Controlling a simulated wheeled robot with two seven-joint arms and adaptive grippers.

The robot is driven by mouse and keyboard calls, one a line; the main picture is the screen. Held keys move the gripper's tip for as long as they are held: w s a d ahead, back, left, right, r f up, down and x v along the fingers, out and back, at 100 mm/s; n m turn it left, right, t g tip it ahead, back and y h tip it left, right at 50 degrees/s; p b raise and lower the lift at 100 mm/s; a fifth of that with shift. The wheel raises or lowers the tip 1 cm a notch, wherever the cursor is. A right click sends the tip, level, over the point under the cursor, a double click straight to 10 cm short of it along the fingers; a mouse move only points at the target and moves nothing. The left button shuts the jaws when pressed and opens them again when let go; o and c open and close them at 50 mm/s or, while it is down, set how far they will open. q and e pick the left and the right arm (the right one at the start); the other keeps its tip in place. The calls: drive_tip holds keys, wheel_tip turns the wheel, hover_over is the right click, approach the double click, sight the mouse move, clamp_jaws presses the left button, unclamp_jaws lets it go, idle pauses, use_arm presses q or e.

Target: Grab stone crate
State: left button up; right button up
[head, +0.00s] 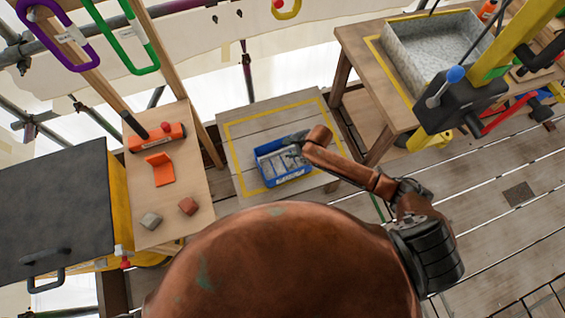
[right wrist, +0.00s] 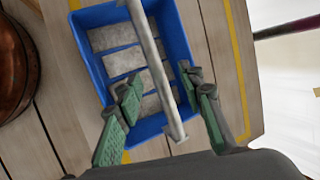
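The stone crate is a small blue open crate holding grey stone slabs, with a pale bar across it. In the head view the crate (head: 268,172) stands on a low wooden table. In the right wrist view the crate (right wrist: 186,40) fills the upper middle, with its bar (right wrist: 153,62) running lengthwise above the slabs. My right gripper (head: 296,140) reaches over the crate from the right. In the wrist view its green-padded fingers (right wrist: 160,90) are spread apart, one on each side of the bar; contact is not visible. My left gripper is not in view.
A large copper dome (head: 285,265) fills the bottom of the head view. A yellow line (head: 262,115) borders the low table top. A wooden bench (head: 170,205) stands left; a higher table with a grey tray (head: 398,58) and a black vice-like tool (head: 460,105) stands right.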

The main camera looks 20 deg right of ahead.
sight(284, 151)
drive_tip(key=x, duration=0.1)
drive_tip(key=b+x, duration=0.1)
drive_tip(key=x, duration=0.1)
drive_tip(key=b+x, duration=0.1)
drive_tip(key=x, duration=0.1)
drive_tip(key=shift+s+a, duration=0.2)
drive_tip(key=shift+s, duration=0.1)
drive_tip(key=shift+c, duration=0.2)
clamp_jaws()
idle(0.4)
